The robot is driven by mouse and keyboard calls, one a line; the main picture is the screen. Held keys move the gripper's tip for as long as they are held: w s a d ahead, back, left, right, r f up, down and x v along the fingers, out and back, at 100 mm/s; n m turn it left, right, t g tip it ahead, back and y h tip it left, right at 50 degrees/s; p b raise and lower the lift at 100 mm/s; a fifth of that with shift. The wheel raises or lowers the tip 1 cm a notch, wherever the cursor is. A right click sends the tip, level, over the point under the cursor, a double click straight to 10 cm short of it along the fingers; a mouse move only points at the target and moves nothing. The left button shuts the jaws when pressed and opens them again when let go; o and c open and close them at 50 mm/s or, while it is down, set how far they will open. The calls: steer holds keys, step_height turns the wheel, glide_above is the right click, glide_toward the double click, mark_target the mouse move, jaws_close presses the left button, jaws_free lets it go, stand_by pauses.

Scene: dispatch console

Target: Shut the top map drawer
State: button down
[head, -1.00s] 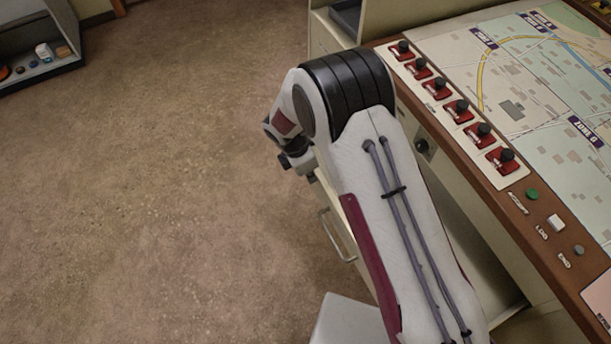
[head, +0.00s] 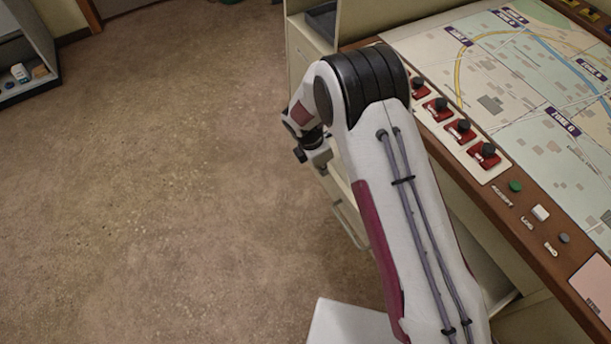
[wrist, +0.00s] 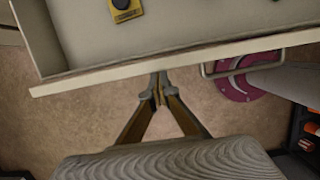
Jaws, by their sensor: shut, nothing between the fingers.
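The top map drawer (wrist: 180,64) stands open in the wrist view, its pale front panel running across the picture. A yellow item with a dark round part (wrist: 125,8) lies inside it. Its metal handle (wrist: 242,58) is on the front, right of my fingers. My gripper (wrist: 158,88) is shut and empty, with its tips at the drawer front, apparently touching it, left of the handle. In the head view my arm hides most of the drawer; part of its front and a handle (head: 348,224) show beside the arm. The fingertips are hidden there.
The console top with its map (head: 480,70) and red switches (head: 460,131) lies right of my arm. A grey shelf unit (head: 45,60) stands far left. The brown floor (head: 170,180) between is clear.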

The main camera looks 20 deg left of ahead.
steer(key=w+d, duration=1.3)
steer(key=s+a+r, duration=0.2)
steer(key=r, duration=0.3)
steer(key=s+a+r, duration=0.2)
steer(key=r, duration=0.2)
steer(key=shift+s+a+r, duration=0.25)
steer(key=shift+r, duration=0.1)
stand_by(0.4)
